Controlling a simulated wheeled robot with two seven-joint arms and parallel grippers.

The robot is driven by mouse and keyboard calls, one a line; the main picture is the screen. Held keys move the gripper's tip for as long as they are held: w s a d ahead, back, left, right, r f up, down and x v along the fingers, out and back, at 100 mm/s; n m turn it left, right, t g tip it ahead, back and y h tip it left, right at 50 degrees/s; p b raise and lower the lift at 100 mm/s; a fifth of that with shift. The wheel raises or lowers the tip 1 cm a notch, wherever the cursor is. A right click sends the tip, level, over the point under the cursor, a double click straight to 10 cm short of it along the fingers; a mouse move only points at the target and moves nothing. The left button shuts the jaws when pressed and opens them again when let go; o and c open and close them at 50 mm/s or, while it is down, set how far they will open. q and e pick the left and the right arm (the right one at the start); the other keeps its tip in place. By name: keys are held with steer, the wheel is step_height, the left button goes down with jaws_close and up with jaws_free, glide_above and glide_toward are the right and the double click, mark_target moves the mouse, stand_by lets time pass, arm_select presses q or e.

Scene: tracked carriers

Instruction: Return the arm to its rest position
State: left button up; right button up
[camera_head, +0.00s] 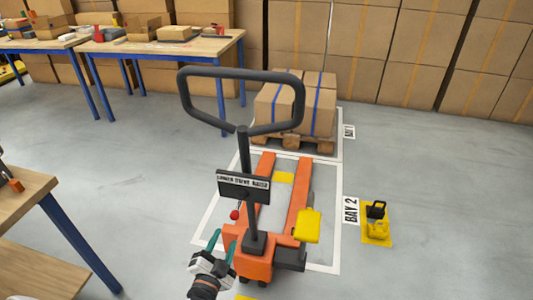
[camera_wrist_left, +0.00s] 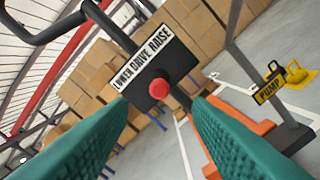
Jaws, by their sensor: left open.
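My left gripper (camera_head: 221,244) is at the bottom middle of the head view, left of the orange pallet truck (camera_head: 258,262). Its two teal fingers are apart with nothing between them, and they also frame the left wrist view (camera_wrist_left: 160,108). The truck's red knob (camera_head: 234,214) sits below its black "LOWER DRIVE RAISE" plate (camera_head: 243,186). In the left wrist view the red knob (camera_wrist_left: 158,89) appears beyond the gap between the fingers, and the fingers look clear of it. My right gripper is in neither view.
The truck's black handle loop (camera_head: 237,72) stands above the gripper. A yellow pump pedal (camera_head: 307,226) is at the truck's right. A loaded pallet (camera_head: 305,143) stands behind the forks. A wooden table (camera_head: 18,203) is at the left, with clear floor (camera_head: 130,190) between.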

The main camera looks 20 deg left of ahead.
arm_select(q)
steer(key=s+d+f+n+g+h+p, duration=0.1)
steer(key=s+d+f+g, duration=0.15)
steer(key=f, duration=0.55)
steer(key=s+d+f+g+h+p, duration=0.1)
steer(key=s+d+f+g, duration=0.2)
steer(key=f, duration=0.5)
steer(key=s+d+f+n+g+h+p, duration=0.1)
steer(key=s+d+f+g, duration=0.1)
steer(key=s+f, duration=0.35)
steer(key=s+a+f+n+g+p, duration=0.1)
steer(key=s+f+g, duration=0.3)
steer(key=s+f, duration=0.3)
steer(key=s+a+f+n+g+p, duration=0.1)
steer(key=s+f+g, duration=0.4)
steer(key=s, duration=1.3)
step_height(320, 180, down, 3)
steer(key=shift+f+n+p, duration=0.1)
steer(key=shift+n+p, duration=0.2)
